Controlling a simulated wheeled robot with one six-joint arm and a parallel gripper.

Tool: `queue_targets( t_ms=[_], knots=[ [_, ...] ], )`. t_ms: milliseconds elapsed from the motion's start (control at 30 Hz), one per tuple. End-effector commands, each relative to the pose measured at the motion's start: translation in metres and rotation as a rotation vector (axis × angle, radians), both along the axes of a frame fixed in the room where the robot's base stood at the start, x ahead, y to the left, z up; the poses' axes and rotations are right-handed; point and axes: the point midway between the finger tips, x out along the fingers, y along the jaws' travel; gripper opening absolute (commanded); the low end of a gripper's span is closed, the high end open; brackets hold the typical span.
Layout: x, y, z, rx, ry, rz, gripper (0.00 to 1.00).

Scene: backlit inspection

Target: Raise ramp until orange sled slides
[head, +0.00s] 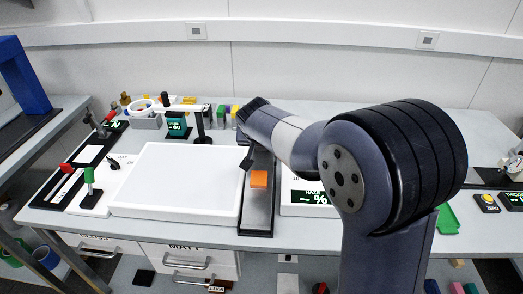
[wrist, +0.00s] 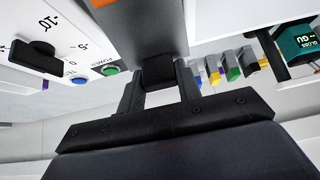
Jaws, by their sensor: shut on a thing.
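The ramp (head: 257,209) is a long narrow grey plate on a dark base, right of the white panel in the head view. The orange sled (head: 259,180) sits on it around the middle. My gripper (head: 246,158) is at the ramp's far part, beyond the sled and partly hidden by my arm. In the wrist view my gripper (wrist: 159,84) is shut on a black tab (wrist: 158,70) at the end of the grey ramp plate (wrist: 145,25). I cannot tell how steeply the ramp is tilted.
A large white panel (head: 178,182) lies left of the ramp. A white box with a percent display (head: 308,197) stands close on the right. Several small coloured blocks and a teal gloss meter (head: 178,125) are at the back. A black post (head: 201,125) stands behind the panel.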

Motion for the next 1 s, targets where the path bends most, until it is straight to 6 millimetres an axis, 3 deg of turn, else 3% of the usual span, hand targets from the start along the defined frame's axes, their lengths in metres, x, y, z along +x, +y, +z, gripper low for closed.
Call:
queue_targets(
  t_ms=[233, 267, 367, 667, 1000],
  knots=[
    [-0.001, 0.0, 0.0, 0.001, 0.003, -0.001, 0.0],
    [-0.001, 0.0, 0.0, 0.001, 0.003, -0.001, 0.33],
    [-0.001, 0.0, 0.0, 0.001, 0.003, -0.001, 0.42],
    [-0.002, 0.0, 0.002, 0.001, 0.002, -0.001, 0.42],
    [-0.035, 0.002, 0.046, 0.003, -0.001, 0.001, 0.42]
  ],
)
